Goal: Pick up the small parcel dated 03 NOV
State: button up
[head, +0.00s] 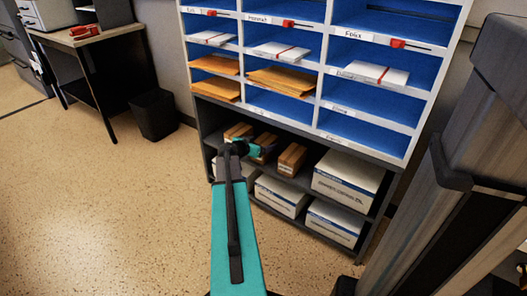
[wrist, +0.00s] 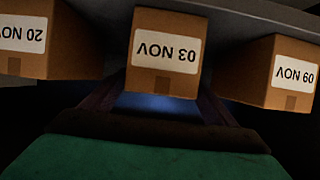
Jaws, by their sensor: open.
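The small parcel labelled 03 NOV (wrist: 165,75) is a brown box with a white label, upside down in the middle of the wrist view. My gripper (wrist: 160,92) is open, its dark fingers reaching toward either side of this parcel; contact cannot be made out. In the head view, the middle parcel (head: 267,139) is partly hidden by my gripper (head: 254,151) at the lower shelf. Parcels labelled 20 NOV (wrist: 65,45) and 09 NOV (wrist: 275,75) stand to its left and right in the wrist view.
The parcels sit on a dark shelf above several white boxes (head: 347,184). Blue pigeonholes (head: 352,98) with envelopes (head: 283,80) are above. A black bin (head: 154,114) stands left of the unit. Open floor (head: 110,210) lies at left.

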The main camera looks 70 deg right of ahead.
jog(key=shift+s+d+f, duration=0.15)
jog(key=shift+d+f, duration=0.05)
jog(key=shift+d, duration=0.4)
jog(key=c, duration=1.3)
jog(key=shift+c, duration=0.2)
jog(key=shift+r, duration=0.15)
jog(key=shift+r+p, duration=0.35)
jog(key=shift+r, duration=0.25)
notch_tip(320, 180, up, 2)
jog(key=shift+r+p, duration=0.25)
jog(key=shift+p, duration=0.3)
jog(key=w+a+p, duration=0.1)
jog(key=w+a, duration=0.1)
jog(key=a, duration=0.6)
jog(key=w+a+p, duration=0.1)
jog(key=w+a, duration=0.1)
jog(key=a, duration=0.7)
jog(key=shift+w+a+f, duration=0.25)
jog(key=shift+w, duration=0.05)
